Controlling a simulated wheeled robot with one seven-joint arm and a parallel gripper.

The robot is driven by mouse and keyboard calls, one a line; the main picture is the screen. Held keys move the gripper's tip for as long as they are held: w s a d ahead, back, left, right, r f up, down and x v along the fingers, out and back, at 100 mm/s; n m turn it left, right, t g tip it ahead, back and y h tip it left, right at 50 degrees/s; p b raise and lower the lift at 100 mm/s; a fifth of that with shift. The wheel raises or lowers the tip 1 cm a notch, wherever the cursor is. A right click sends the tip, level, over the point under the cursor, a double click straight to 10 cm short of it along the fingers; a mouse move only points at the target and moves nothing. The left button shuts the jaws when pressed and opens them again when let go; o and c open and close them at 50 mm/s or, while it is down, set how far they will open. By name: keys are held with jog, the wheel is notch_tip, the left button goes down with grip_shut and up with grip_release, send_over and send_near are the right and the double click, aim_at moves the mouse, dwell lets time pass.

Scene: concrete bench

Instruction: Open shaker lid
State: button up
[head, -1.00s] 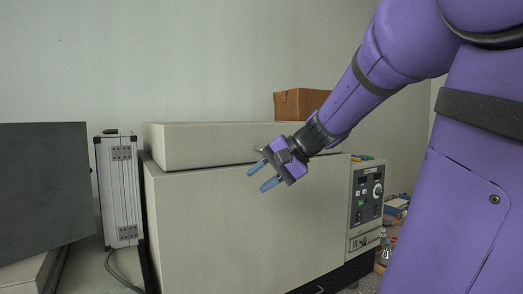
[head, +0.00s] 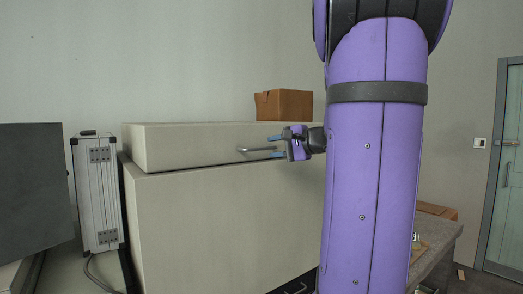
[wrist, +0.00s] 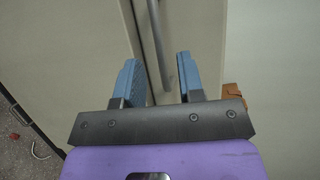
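The shaker is a large beige box (head: 220,225) with a beige lid (head: 185,148) lying shut on top of it. A metal bar handle (head: 258,149) runs along the lid's front; it also shows in the wrist view (wrist: 156,35). My gripper (head: 276,147) is at the handle's right end, its blue fingers one above the other and apart. In the wrist view my gripper (wrist: 158,58) is open, with the bar lying in line with the gap between the fingers. I cannot tell whether either finger touches it. My arm hides the shaker's right side.
A cardboard box (head: 284,105) stands behind the lid. A silver case (head: 98,190) and a dark panel (head: 35,190) stand to the left. The bench (head: 440,240) continues at the right, with a blue door (head: 507,170) beyond. Air above the lid is clear.

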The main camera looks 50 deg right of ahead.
aim_at(263, 149)
jog(key=shift+x, duration=2.55)
grip_shut()
